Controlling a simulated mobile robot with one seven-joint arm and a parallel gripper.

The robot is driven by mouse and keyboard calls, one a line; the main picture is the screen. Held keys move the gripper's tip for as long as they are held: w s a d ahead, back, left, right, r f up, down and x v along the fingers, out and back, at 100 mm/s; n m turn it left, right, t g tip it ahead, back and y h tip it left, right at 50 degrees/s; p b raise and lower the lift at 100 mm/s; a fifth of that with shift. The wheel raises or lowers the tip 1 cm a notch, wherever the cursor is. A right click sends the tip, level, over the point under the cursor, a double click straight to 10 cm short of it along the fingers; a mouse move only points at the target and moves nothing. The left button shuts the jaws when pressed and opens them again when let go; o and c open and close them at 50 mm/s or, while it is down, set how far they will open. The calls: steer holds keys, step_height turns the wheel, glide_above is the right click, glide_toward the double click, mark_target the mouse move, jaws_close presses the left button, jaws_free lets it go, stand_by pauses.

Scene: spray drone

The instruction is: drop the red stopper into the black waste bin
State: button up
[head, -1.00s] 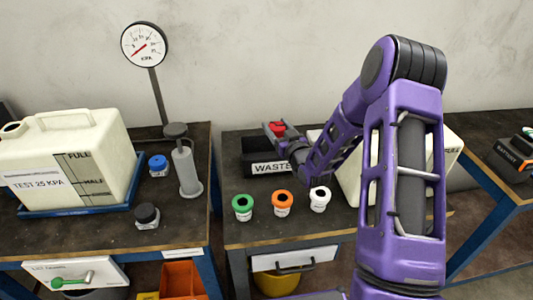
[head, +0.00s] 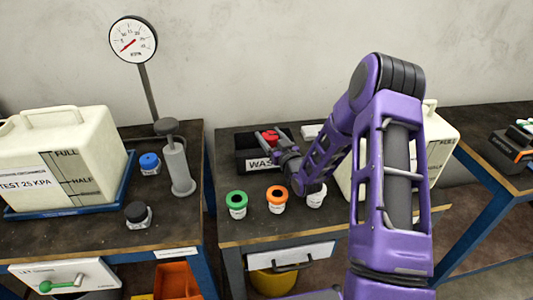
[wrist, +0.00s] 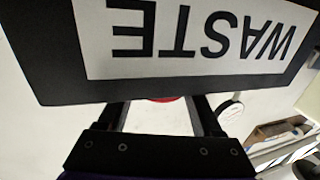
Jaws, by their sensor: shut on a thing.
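The black waste bin (head: 243,158) stands at the back of the middle table, with a white WASTE label on its front. My gripper (head: 272,141) reaches over the bin's front wall and covers the right part of the label. It is shut on the red stopper (head: 270,135), which shows between the fingers over the bin's opening. In the wrist view the bin's labelled front (wrist: 60,75) appears upside down. Its rim hides my fingertips and most of the red stopper (wrist: 160,99). I cannot tell how deep the stopper is.
In front of the bin stand a green-topped pot (head: 237,203), an orange-topped pot (head: 276,199) and a white one (head: 316,196), partly behind my wrist. A large cream canister (head: 440,150) is at the right, behind my arm. A gauge (head: 133,40) stands at the left.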

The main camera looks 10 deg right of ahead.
steer(key=o, duration=1.4)
steer(key=shift+r, duration=0.1)
step_height(320, 180, up, 10)
steer(key=shift+f+p, duration=0.1)
steer(key=shift+p, duration=0.55)
